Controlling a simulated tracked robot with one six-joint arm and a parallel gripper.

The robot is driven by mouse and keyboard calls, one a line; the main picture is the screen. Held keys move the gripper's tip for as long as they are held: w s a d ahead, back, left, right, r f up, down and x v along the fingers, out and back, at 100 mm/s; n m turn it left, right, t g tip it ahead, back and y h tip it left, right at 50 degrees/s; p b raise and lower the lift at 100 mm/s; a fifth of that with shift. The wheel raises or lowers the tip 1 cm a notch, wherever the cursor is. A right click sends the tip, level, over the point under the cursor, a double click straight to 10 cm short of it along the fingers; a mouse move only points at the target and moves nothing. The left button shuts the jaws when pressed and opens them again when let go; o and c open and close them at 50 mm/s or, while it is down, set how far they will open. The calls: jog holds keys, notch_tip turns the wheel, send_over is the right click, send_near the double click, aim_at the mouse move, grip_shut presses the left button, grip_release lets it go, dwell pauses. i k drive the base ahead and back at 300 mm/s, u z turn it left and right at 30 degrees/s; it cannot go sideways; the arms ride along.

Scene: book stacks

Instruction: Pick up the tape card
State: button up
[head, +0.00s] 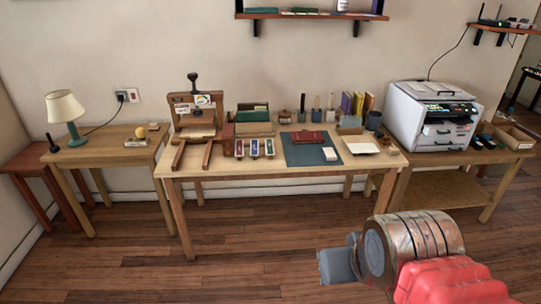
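Several small items lie on the wooden work table (300,171), and I cannot tell for sure which is the tape card. Three small upright-looking cards with coloured patches (254,148) stand in a row at the table's front left of centre. A small white block (330,154) lies on the dark green mat (300,157), near a dark red book (308,139). My gripper (338,265) is at the lower right, in front of the table and apart from everything on it. Its fingers are too unclear to show a gap, and I see nothing held.
A wooden press (195,115) stands at the table's left, and a pale tray (362,148) lies at its right. A lamp (66,112) is on the left side table, a printer (432,115) on the right one. The floor in front is clear.

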aim_at(269, 144)
jog(key=k, duration=0.45)
jog(key=z, duration=0.2)
jog(key=i, duration=2.45)
jog(key=u, duration=1.3)
jog(key=i, duration=0.9)
jog(key=u, duration=0.5)
